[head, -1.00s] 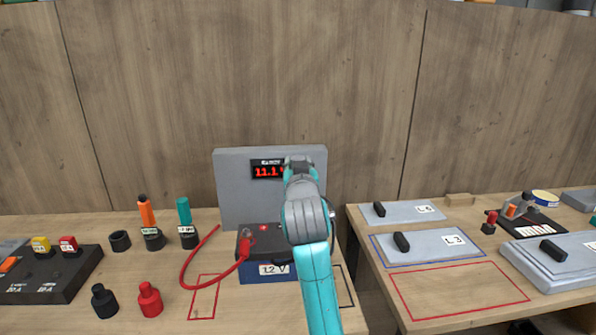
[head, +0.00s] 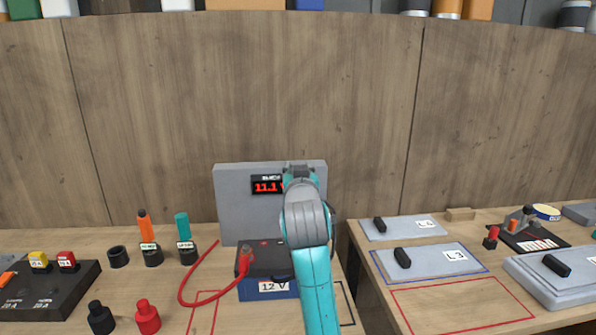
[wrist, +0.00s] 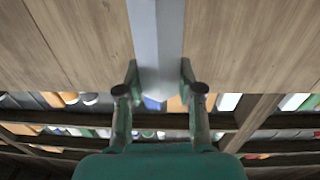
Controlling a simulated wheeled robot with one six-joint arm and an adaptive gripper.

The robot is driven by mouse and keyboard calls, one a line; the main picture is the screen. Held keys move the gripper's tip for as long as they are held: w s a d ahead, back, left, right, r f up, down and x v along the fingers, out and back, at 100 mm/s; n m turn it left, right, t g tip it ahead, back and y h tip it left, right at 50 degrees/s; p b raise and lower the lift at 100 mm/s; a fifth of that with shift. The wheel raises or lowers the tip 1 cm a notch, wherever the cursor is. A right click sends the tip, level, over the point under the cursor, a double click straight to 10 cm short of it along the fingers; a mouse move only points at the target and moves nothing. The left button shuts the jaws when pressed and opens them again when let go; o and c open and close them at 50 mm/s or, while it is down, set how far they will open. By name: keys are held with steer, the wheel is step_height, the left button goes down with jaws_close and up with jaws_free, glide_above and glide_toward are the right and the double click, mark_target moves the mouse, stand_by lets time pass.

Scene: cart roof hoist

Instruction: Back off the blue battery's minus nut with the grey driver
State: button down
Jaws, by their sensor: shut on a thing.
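The blue battery (head: 264,290), labelled 12 V, stands on the bench in front of a grey meter panel (head: 236,215). A red clamp (head: 244,258) sits on its left terminal. My arm covers the battery's right side, so the minus nut is hidden. In the wrist view my gripper (wrist: 160,80) is shut on a long light-grey bar, which appears to be the grey driver (wrist: 157,40). Its tip cannot be made out. In the head view the gripper and driver are hidden behind my arm, above the battery and before the panel.
An empty black holder (head: 118,258) stands left, beside an orange driver (head: 146,228) and a teal driver (head: 182,226) in holders. Black (head: 101,318) and red (head: 147,318) caps stand in front. The red cable (head: 186,285) loops left of the battery. A second bench is right, across a gap.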

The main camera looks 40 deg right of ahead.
steer(key=shift+a+f+m+g+h, duration=0.1)
steer(key=shift+f+m+g+h, duration=0.2)
steer(key=shift+f, duration=0.65)
steer(key=shift+f+m+g+h, duration=0.2)
steer(key=shift+f+h, duration=0.1)
steer(key=shift+f, duration=0.6)
